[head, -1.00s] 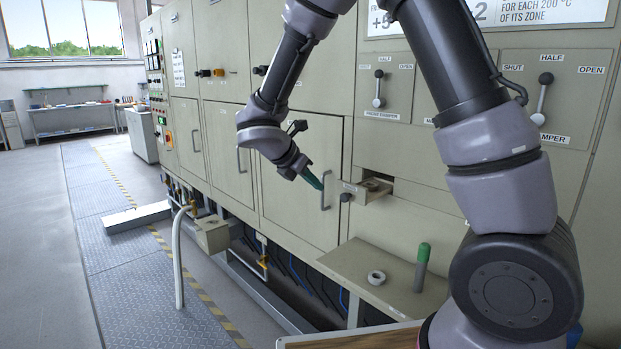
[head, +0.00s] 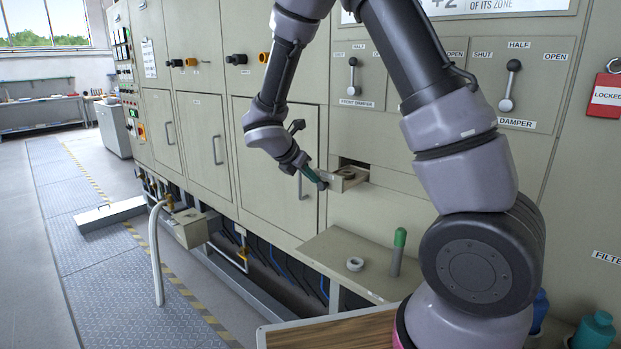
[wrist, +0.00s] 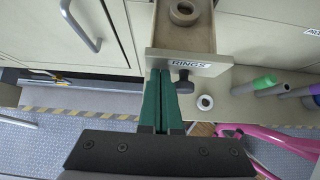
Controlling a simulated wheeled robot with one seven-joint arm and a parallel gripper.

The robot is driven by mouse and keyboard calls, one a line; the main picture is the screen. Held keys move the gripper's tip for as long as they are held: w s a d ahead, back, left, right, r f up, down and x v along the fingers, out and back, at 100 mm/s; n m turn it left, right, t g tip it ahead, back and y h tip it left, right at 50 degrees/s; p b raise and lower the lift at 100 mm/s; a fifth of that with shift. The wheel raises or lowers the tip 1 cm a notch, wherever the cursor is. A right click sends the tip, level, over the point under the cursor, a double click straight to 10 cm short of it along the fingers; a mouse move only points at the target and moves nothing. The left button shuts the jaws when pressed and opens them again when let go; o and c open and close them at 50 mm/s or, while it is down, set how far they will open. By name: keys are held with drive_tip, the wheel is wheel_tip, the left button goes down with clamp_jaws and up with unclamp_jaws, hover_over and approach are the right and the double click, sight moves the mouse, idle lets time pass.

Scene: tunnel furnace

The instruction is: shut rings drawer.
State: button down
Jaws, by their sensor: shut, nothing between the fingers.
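The rings drawer (head: 350,183) sticks out of its slot in the beige furnace front. Its label "RINGS" and dark round knob (wrist: 185,84) show in the wrist view, where the drawer front (wrist: 213,69) faces me. A ring (wrist: 184,12) lies inside the drawer. My gripper (head: 321,184) is shut and empty, with its green fingers pointing at the drawer front. In the wrist view the fingertips (wrist: 160,73) are at the left part of the front, left of the knob. I cannot tell whether they touch it.
A ledge (head: 330,252) below the drawer holds a loose ring (head: 355,264) and a green-topped cylinder (head: 398,252). A cabinet door handle (head: 301,183) is just left of my gripper. Damper levers (head: 508,85) are above right. A wooden-topped surface (head: 330,332) is in front.

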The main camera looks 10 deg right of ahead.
drive_tip(key=w+d, duration=0.2)
drive_tip(key=d, duration=0.1)
drive_tip(key=w+d, duration=0.3)
drive_tip(key=d, duration=0.1)
drive_tip(key=w+d, duration=0.2)
drive_tip(key=d, duration=0.1)
drive_tip(key=shift+w+d, duration=0.45)
drive_tip(key=shift+d, duration=0.05)
drive_tip(key=shift+r, duration=0.1)
